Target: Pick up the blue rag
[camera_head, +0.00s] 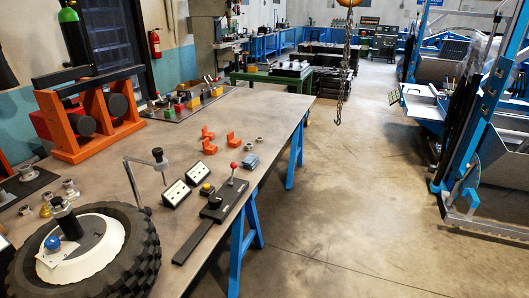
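A small blue-grey folded item, which looks like the blue rag (250,162), lies on the grey workbench (215,128) near its right edge. Two metal nuts sit just behind it and a red-knobbed lever stands to its left. It is small in the picture, so its folds are hard to make out. Neither of my grippers is in view.
A black lever tool (213,217) and two white-faced boxes (175,193) lie in front of the rag. Orange brackets (208,146) sit behind. A black tyre (140,262) fills the near left. A chain hook (338,112) hangs beyond the bench.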

